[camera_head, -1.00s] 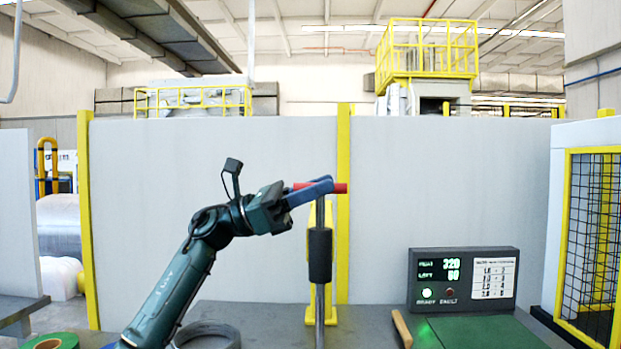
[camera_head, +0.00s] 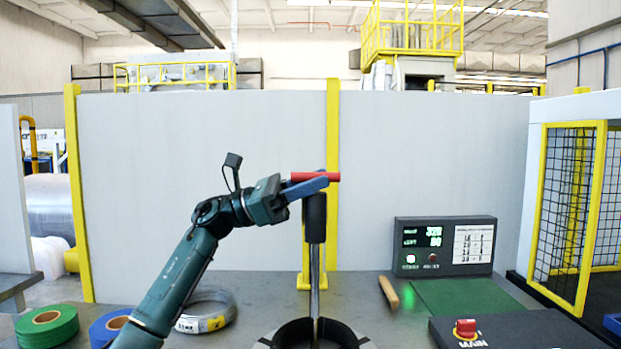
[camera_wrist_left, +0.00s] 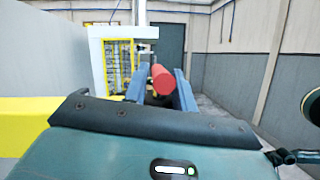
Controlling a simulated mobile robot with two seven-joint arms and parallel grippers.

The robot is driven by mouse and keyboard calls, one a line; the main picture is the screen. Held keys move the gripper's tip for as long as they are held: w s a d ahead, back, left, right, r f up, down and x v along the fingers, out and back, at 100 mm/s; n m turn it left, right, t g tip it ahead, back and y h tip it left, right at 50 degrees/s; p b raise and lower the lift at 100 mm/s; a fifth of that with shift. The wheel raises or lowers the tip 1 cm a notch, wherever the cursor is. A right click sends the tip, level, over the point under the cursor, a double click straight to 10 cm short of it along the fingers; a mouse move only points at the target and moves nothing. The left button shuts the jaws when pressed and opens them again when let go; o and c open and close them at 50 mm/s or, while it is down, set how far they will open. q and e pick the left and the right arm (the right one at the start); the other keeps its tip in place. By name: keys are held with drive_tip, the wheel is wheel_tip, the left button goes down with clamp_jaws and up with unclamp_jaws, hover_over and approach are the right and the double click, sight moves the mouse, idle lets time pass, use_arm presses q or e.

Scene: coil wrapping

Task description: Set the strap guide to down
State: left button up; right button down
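The strap guide appears to be the red handle (camera_head: 316,177) across the upright metal post (camera_head: 314,270). It sits a little above the black sleeve (camera_head: 314,218) on that post. My left gripper (camera_head: 312,183) has its blue fingers on either side of the red handle and appears shut on it. In the left wrist view the red handle (camera_wrist_left: 162,79) lies between the two blue fingers, its round end facing the camera. My right gripper is not in view.
The post rises from a dark ring (camera_head: 270,343) on the bench. A display box (camera_head: 445,246) stands to the right, with a wooden-handled tool (camera_head: 389,292) before it. Green (camera_head: 47,325) and blue (camera_head: 108,328) rolls and a wire coil (camera_head: 207,311) lie left, near my arm.

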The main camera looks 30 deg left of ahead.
use_arm(q)
drive_tip(key=shift+o, duration=1.1)
drive_tip(key=shift+r, duration=0.2)
drive_tip(key=s+a+b, duration=0.1)
drive_tip(key=s+a, duration=0.2)
drive_tip(key=a, duration=0.3)
drive_tip(key=s+a+f+b, duration=0.1)
drive_tip(key=s+a, duration=0.2)
drive_tip(key=a, duration=0.4)
drive_tip(key=shift+s+a, duration=0.15)
drive_tip(key=shift+s, duration=0.25)
drive_tip(key=shift+f, duration=0.15)
